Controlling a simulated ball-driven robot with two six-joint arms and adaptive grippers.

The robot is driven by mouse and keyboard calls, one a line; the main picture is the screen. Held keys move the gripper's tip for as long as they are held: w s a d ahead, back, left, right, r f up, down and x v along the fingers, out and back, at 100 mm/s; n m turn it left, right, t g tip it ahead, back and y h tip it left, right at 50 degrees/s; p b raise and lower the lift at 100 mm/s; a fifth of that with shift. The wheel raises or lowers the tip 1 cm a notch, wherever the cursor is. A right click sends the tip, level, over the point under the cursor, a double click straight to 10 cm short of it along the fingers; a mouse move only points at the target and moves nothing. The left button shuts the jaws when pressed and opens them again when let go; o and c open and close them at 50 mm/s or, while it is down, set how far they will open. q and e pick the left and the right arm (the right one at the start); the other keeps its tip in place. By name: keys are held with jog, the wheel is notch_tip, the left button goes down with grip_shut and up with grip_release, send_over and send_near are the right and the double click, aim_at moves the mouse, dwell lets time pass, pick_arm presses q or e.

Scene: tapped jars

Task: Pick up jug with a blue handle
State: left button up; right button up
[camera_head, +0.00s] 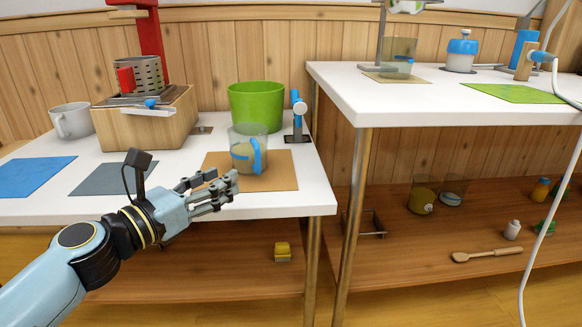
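A clear jug (239,141) with a blue handle (256,158) stands upright on a brown mat (285,180) on the left table. The handle faces the front right. Something yellowish shows in its lower part. My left gripper (226,179) is just in front of the jug and to its left, near the table's front edge. Its fingers point right, look spread apart, and hold nothing. I cannot tell exactly how far the fingertips are from the jug. My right gripper is not in view.
A wooden block (140,130) with a metal strainer and a grey mug (72,121) are at left. A higher white table (430,98) is at right.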

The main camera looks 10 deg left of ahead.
aim_at(256, 162)
pick_arm(q)
jog(key=x, duration=0.4)
jog(key=shift+w, duration=0.25)
jog(key=shift+w+d+f, duration=0.15)
jog(key=shift+w+d, duration=0.1)
jog(key=shift+w, duration=0.25)
jog(key=w, duration=0.1)
jog(key=w+b, duration=0.1)
jog(key=w+d+f+b, duration=0.1)
jog(key=shift+w+d, duration=0.1)
jog(key=shift+w, duration=0.2)
jog(key=shift+w+d+r, duration=0.1)
jog(key=shift+w+d, duration=0.15)
jog(key=shift+w, duration=0.2)
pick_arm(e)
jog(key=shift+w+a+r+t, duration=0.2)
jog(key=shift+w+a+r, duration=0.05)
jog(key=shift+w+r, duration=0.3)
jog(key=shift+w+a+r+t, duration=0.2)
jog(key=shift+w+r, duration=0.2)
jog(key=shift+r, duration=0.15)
pick_arm(q)
grip_shut()
jog(key=shift+r, duration=0.1)
